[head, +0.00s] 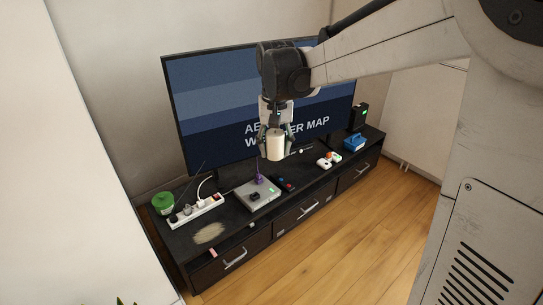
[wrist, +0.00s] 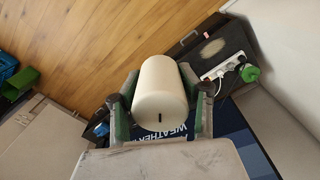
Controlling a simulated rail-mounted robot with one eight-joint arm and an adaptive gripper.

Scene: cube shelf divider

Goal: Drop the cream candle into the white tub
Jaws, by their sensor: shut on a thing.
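The cream candle (head: 275,147) is a pale upright cylinder in the middle of the head view. My gripper (head: 275,138) is shut on it, with a finger on each side, and holds it in the air in front of the television. In the wrist view the candle (wrist: 161,92) lies between the two green-and-grey fingers of my gripper (wrist: 162,100), its wick end facing the camera. I cannot make out a white tub in either view.
A dark media cabinet (head: 262,224) with drawers stands below. The television (head: 215,100) stands close behind. The wooden floor in front is clear.

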